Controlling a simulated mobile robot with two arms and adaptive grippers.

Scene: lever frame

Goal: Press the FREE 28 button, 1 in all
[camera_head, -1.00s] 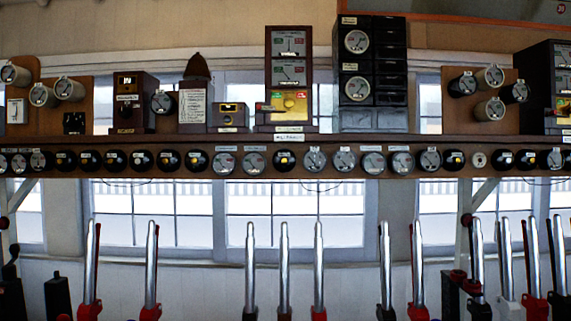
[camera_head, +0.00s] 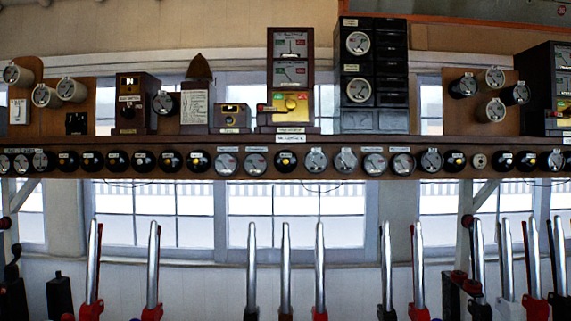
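Neither of my grippers is in view. The labels are too small and blurred to read, so I cannot tell which part is the FREE 28 button. A long brown shelf (camera_head: 450,143) carries instruments across the picture. A dark wooden box (camera_head: 137,103) with a small light plate and a dark knob stands on its left part. A small low box (camera_head: 232,118) with a yellowish plate stands left of centre. A tall wooden block instrument (camera_head: 290,75) with two dials and a yellow plate stands at the centre.
A row of round dials and dark plungers (camera_head: 227,163) runs along the shelf front. Below stand several upright metal levers (camera_head: 251,265) with red or black bases. A black cabinet (camera_head: 374,75) stands right of centre. Windows (camera_head: 300,215) lie behind.

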